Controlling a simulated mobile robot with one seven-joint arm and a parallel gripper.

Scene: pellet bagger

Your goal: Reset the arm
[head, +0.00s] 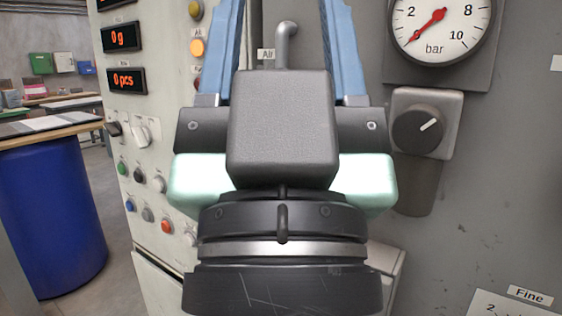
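My gripper (285,12) fills the middle of the head view, seen from behind with its dark body upright in front of a machine. Its two blue fingers point up and stand wide apart. The fingertips run past the top edge of the picture.
Left is a pale control panel (160,190) with red displays, buttons and knobs. A blue drum (55,215) stands far left.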

